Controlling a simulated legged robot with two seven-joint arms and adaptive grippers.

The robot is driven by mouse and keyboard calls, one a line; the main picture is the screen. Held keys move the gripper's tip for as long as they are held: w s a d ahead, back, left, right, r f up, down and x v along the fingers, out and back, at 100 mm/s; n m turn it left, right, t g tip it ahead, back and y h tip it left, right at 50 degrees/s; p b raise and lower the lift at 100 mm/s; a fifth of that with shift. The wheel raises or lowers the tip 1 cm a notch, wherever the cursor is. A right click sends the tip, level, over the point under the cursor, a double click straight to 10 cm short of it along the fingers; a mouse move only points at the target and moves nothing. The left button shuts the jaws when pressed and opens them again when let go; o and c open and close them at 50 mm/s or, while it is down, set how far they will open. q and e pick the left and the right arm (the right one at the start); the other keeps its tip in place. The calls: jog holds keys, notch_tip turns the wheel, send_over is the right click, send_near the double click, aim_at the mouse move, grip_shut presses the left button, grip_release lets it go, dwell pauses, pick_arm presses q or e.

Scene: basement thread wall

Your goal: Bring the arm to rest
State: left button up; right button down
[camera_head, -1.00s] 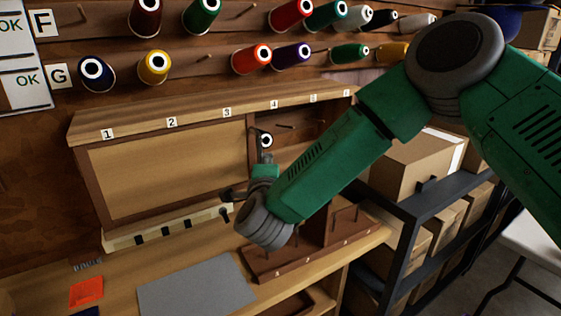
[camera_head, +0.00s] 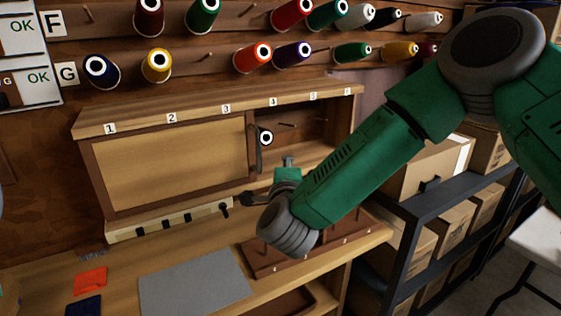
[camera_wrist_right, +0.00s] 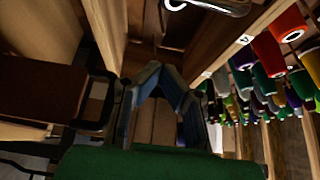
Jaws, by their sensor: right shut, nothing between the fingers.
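My right arm (camera_head: 360,170), green with grey joints, comes in from the right in the head view. It reaches down in front of the wooden wall cabinet (camera_head: 90,180). Its wrist (camera_head: 287,232) hangs in front of the cabinet's open right part, above the bench. The right gripper is partly hidden behind the wrist there. In the right wrist view my right gripper (camera_wrist_right: 160,72) has its fingers drawn together at the tips, with nothing between them. My left gripper is not in view.
Thread spools stand on wall pegs above, such as an orange-red spool (camera_head: 252,57). A dark spool with a white end (camera_head: 265,138) is in the cabinet opening. A brown peg board (camera_head: 262,262) and grey mat (camera_head: 195,282) lie on the bench. A black shelf with boxes (camera_head: 440,200) stands right.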

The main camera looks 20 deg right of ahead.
jog(key=s+a, duration=0.4)
jog(key=s, duration=0.1)
jog(key=s+d+f+n+g+y, duration=0.15)
jog(key=s+f+n, duration=0.25)
jog(key=f, duration=0.4)
jog(key=s+f+n+g+y, duration=0.3)
jog(key=s+f+n, duration=0.15)
jog(key=f, duration=0.35)
jog(key=s+d+f+n+g+y, duration=0.1)
jog(key=s+f+n+g+y, duration=0.2)
jog(key=f, duration=0.5)
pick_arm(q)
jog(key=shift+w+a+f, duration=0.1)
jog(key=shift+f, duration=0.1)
pick_arm(e)
jog(key=s+d+f+n+g, duration=0.3)
jog(key=s+f, duration=0.1)
jog(key=s, duration=0.4)
jog(key=s+d+f+n+g+h, duration=0.1)
jog(key=s+d+f+n+g, duration=0.2)
jog(key=s, duration=0.5)
jog(key=s+d+f+n+g+h, duration=0.1)
jog(key=s+d+f+n+g, duration=0.2)
jog(key=s, duration=0.6)
jog(key=shift+d+f+n, duration=0.8)
jog(key=shift+d+n, duration=0.05)
jog(key=shift+d, duration=0.4)
